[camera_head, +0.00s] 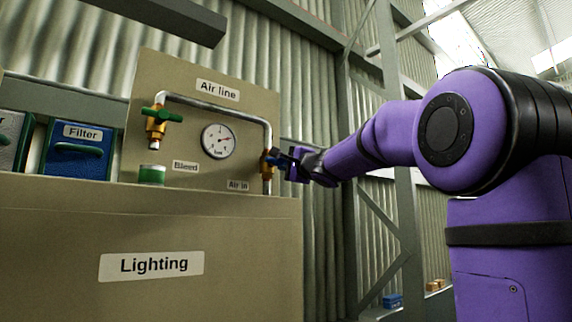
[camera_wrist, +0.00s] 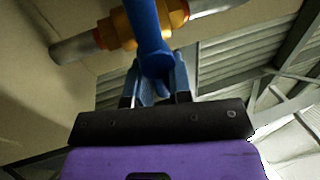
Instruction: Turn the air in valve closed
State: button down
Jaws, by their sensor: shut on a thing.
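The air in valve (camera_head: 268,162) is a brass body on the vertical pipe at the right of the air line panel, just above the "Air in" label (camera_head: 237,185). In the wrist view its brass body (camera_wrist: 122,28) sits on a grey pipe, and its blue lever handle (camera_wrist: 147,25) runs from the body down to my gripper. My gripper (camera_wrist: 160,88) is shut on the blue handle's end. In the head view my gripper (camera_head: 290,160) reaches the valve from the right and partly hides the handle.
A blue filter box (camera_head: 77,150) stands at the left. A steel post (camera_head: 347,180) rises behind my arm.

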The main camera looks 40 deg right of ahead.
jog(key=shift+a+r, duration=0.1)
jog(key=shift+r, duration=0.05)
jog(key=c, duration=1.1)
grip_release()
jog(key=shift+s, duration=0.1)
jog(key=v, duration=1)
jog(key=shift+s, duration=0.3)
jog(key=shift+a+f, duration=0.1)
jog(key=shift+f, duration=0.15)
jog(key=s+a+f+n+g+y, duration=0.3)
jog(key=s+a+f+n+g, duration=0.25)
jog(key=a+f, duration=0.4)
jog(key=s+a+f+n+g+y, duration=0.2)
jog(key=s+a+f+n+g, duration=0.3)
jog(key=a+f, duration=0.45)
jog(key=s+f+n+g+h, duration=0.1)
jog(key=s+f+n+h, duration=0.1)
jog(key=s+f, duration=0.2)
jog(key=s+f+n+g+h, duration=0.2)
jog(key=s+f, duration=0.3)
jog(key=f, duration=0.3)
jog(key=s+d+f+n+g+h, duration=0.1)
jog(key=s+f+n+g, duration=0.1)
jog(key=f, duration=0.4)
jog(key=shift+s+d+f+n+h, duration=0.15)
jog(key=shift+s+n+h, duration=0.4)
jog(key=shift+s, duration=0.7)
